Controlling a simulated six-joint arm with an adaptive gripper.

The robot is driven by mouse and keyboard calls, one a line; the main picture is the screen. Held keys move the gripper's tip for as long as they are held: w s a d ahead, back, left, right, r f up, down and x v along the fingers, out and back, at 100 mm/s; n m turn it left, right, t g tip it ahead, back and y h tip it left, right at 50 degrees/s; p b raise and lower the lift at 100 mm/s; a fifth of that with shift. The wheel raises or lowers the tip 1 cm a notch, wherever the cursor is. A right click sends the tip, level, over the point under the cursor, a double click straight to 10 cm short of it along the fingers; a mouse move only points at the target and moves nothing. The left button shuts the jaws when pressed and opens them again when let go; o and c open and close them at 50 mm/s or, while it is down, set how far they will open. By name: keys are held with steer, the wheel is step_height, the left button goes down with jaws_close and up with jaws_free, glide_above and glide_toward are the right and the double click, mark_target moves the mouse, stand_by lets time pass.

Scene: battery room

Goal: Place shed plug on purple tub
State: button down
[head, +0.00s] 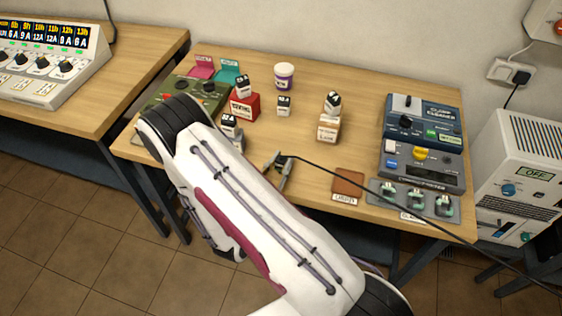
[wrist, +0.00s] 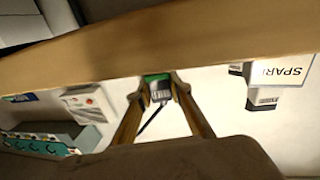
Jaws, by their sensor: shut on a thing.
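My gripper (head: 279,170) is over the front part of the wooden table, its fingers shut on a small dark plug (head: 282,158) with a black cable running off to the right. In the wrist view the plug (wrist: 159,90) sits between the fingertips of my gripper (wrist: 159,92), with a green strip at its end. No shed label on it can be read.
A red box (head: 245,107) with a small block on top, a small white-labelled block (head: 284,103) and a cream box (head: 328,129) stand around the middle. Dark charger units (head: 422,156) fill the right. A brown mat (head: 348,183) lies at the front. The cable (head: 390,205) crosses the front right.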

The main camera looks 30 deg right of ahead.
steer(key=shift+f, duration=0.15)
steer(key=c, duration=1.8)
jaws_free()
steer(key=shift+c, duration=0.2)
steer(key=shift+a, duration=0.1)
steer(key=v, duration=0.7)
steer(key=shift+s, duration=0.35)
steer(key=shift+a, duration=0.1)
